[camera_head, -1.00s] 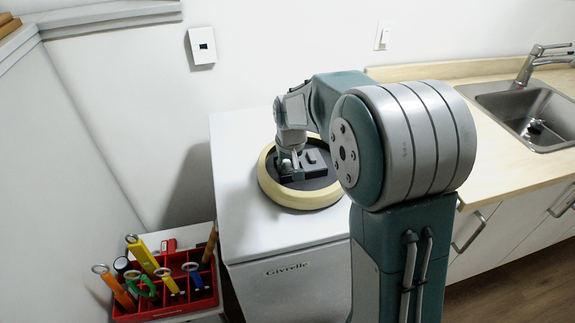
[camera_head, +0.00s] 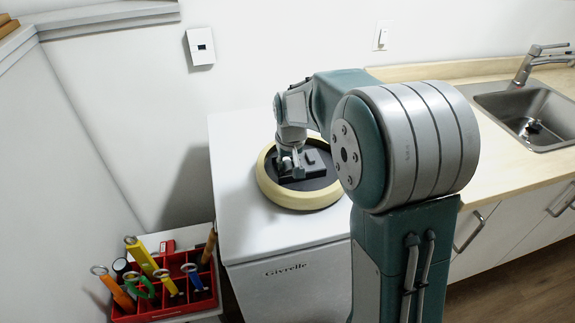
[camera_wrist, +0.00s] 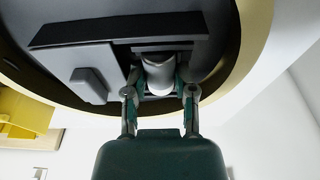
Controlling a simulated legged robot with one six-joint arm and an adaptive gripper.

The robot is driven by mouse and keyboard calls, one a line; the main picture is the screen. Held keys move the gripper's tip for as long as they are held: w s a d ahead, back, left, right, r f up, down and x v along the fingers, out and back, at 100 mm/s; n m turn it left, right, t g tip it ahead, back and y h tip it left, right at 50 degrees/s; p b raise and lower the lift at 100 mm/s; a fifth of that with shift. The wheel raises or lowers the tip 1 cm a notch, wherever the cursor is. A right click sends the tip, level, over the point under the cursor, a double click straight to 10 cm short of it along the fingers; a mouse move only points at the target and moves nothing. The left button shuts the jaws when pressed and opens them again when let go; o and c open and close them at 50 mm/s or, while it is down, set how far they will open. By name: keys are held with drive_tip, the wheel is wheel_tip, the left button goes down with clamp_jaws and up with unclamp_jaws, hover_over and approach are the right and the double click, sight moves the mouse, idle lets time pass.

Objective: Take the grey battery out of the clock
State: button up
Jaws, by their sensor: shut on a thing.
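The clock lies back up, its cream rim (camera_head: 302,202) around a dark back with a raised grey housing. In the wrist view its rim (camera_wrist: 257,35) curves past the right side. The grey battery (camera_wrist: 160,82) shows as a pale rounded end at the housing's opening, between my fingers. My gripper (camera_wrist: 161,74) is shut on the battery. In the head view my gripper (camera_head: 289,164) is at the clock's back, and the battery is too small or hidden to make out. I cannot tell whether the battery still touches the compartment.
The clock rests on a white fridge (camera_head: 290,290). A red caddy (camera_head: 152,312) of tools stands low at the left. A wooden counter (camera_head: 500,175) with a sink (camera_head: 535,115) is at the right. The fridge top is bare around the clock.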

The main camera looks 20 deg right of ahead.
drive_tip(key=shift+r, duration=2.55)
